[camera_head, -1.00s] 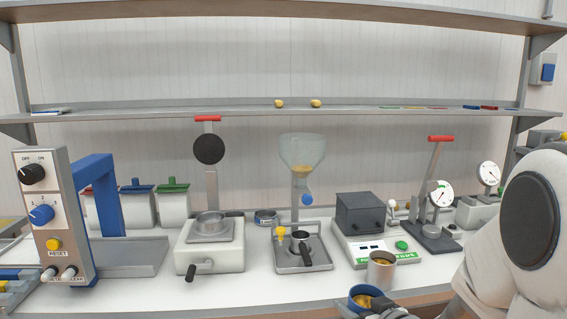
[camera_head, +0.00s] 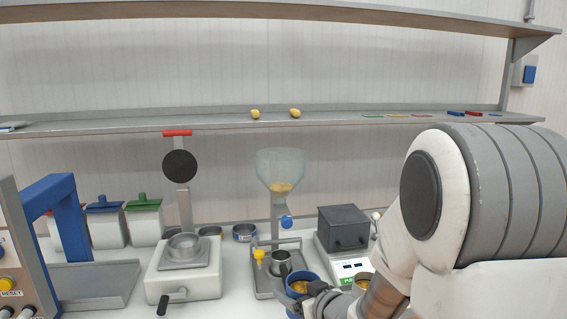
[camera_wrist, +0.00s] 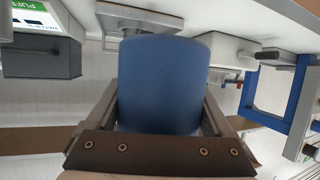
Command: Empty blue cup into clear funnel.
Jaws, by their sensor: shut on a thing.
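The blue cup (camera_head: 299,284) holds yellow-orange contents and is upright, at the front of the bench in the head view. My gripper (camera_head: 322,290) is shut on it; in the wrist view the blue cup (camera_wrist: 163,85) fills the space between the fingers of my gripper (camera_wrist: 162,110). The clear funnel (camera_head: 281,170) stands behind the cup and higher up, with some yellow material in its bottom. Below it are a narrow neck and a blue knob. The cup is apart from the funnel and below its rim.
A white press (camera_head: 185,270) stands left, a dark box (camera_head: 343,228) on a scale right. A shelf (camera_head: 200,125) with two yellow lumps runs behind the funnel.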

